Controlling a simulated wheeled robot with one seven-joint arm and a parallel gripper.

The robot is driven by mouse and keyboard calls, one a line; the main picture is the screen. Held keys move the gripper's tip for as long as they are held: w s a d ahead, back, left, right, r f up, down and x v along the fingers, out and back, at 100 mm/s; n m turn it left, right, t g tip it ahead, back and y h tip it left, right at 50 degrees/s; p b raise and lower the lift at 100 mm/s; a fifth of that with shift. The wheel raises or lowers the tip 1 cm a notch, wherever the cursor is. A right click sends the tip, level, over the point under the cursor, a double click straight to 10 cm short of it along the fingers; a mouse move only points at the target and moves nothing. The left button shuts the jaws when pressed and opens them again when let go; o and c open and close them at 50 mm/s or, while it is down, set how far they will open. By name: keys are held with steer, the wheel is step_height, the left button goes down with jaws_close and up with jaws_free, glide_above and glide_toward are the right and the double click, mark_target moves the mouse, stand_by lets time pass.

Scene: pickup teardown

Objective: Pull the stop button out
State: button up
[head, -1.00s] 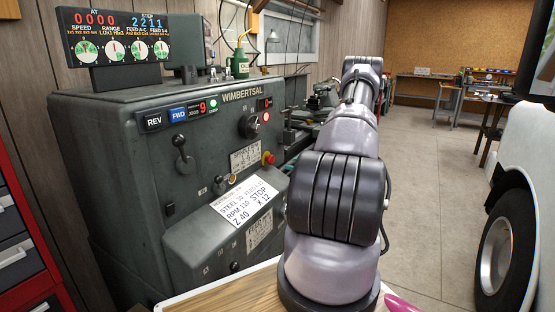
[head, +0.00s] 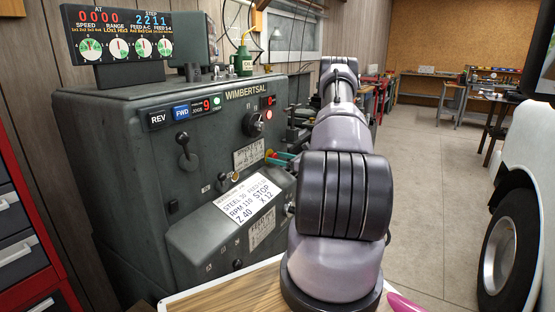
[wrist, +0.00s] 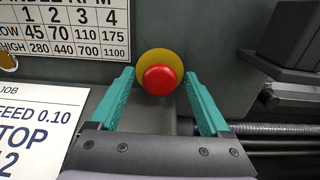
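The stop button is a round red knob on a yellow disc. In the wrist view the stop button (wrist: 159,80) sits between and just ahead of my gripper's (wrist: 159,88) two teal fingers. The fingers are spread wide, one on each side, with gaps to the red knob. In the head view only a small part of the stop button (head: 269,153) shows on the grey lathe's (head: 105,150) front, beside a bit of teal finger. My arm hides most of the gripper there.
A paper job card (head: 247,200) lies on the lathe's sloping ledge, left of my gripper. In the wrist view a dark block (wrist: 285,45) and a horizontal threaded rod (wrist: 275,129) are at the right. A white vehicle (head: 525,170) stands at the right.

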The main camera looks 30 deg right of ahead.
jaws_close()
steer(key=shift+s+d, duration=0.35)
steer(key=shift+s, duration=0.2)
steer(key=shift+o, duration=0.9)
jaws_free()
steer(key=shift+s, duration=0.1)
steer(key=v, duration=1)
steer(key=shift+s+d, duration=0.25)
steer(key=shift+s, duration=0.05)
steer(key=shift+a, duration=0.1)
